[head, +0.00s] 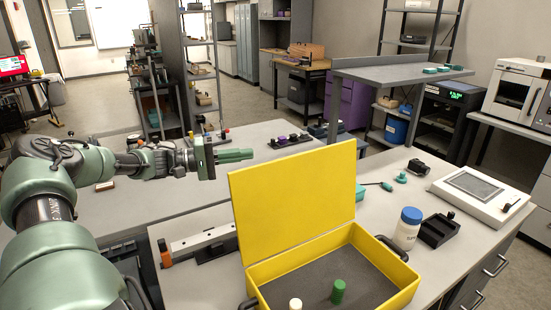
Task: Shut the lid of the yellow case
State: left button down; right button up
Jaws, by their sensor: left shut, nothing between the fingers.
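The yellow case (408,287) stands on the bench at the lower middle, its near part cut off by the frame's bottom edge. Its lid (292,203) is open and stands up almost vertically at the case's left and back side. Inside, on the dark floor, are a green ribbed piece (338,291) and a cream round-topped piece (295,303). My left gripper (252,154) is shut and empty. It is up and to the left of the lid's top edge, apart from it in the picture. My right gripper is not in view.
A white jar with a blue cap (407,228), a black holder (438,229) and a white device with a grey screen (481,190) stand right of the case. A long grey and white tool (205,242) lies to its left. A grey shelf (395,71) rises behind.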

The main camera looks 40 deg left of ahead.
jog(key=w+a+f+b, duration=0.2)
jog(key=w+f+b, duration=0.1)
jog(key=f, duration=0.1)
pick_arm(q)
jog(key=w+d+p, duration=0.4)
jog(key=w+d, duration=0.1)
jog(key=d, duration=0.2)
jog(key=shift+w+d+f, duration=0.15)
jog(key=shift+d+f, duration=0.05)
jog(key=shift+d, duration=0.05)
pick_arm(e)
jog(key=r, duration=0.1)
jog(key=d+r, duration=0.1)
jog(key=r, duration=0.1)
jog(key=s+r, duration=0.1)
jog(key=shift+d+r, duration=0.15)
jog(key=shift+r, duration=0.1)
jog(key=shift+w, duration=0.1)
pick_arm(q)
jog(key=shift+r, duration=0.1)
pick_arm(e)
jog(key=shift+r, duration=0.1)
